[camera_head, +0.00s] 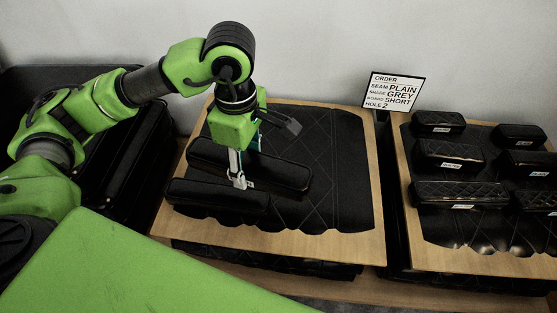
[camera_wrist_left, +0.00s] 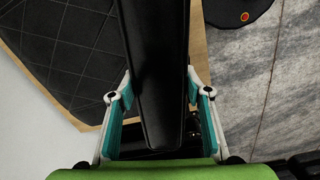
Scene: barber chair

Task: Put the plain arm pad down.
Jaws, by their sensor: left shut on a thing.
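A long plain black arm pad (camera_head: 285,176) with a smooth surface is at the table on the left. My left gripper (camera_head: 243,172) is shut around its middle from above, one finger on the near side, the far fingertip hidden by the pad. In the left wrist view the pad (camera_wrist_left: 155,70) runs lengthwise between the teal finger pads of the gripper (camera_wrist_left: 160,110). I cannot tell whether the pad's underside touches the surface. A second plain black pad (camera_head: 215,197) lies just in front of it, roughly parallel. My right gripper is not in view.
The wooden-edged table (camera_head: 372,190) has a black quilted top (camera_head: 340,170), clear at the right. Another table (camera_head: 430,255) at right holds several black labelled pads (camera_head: 455,153).

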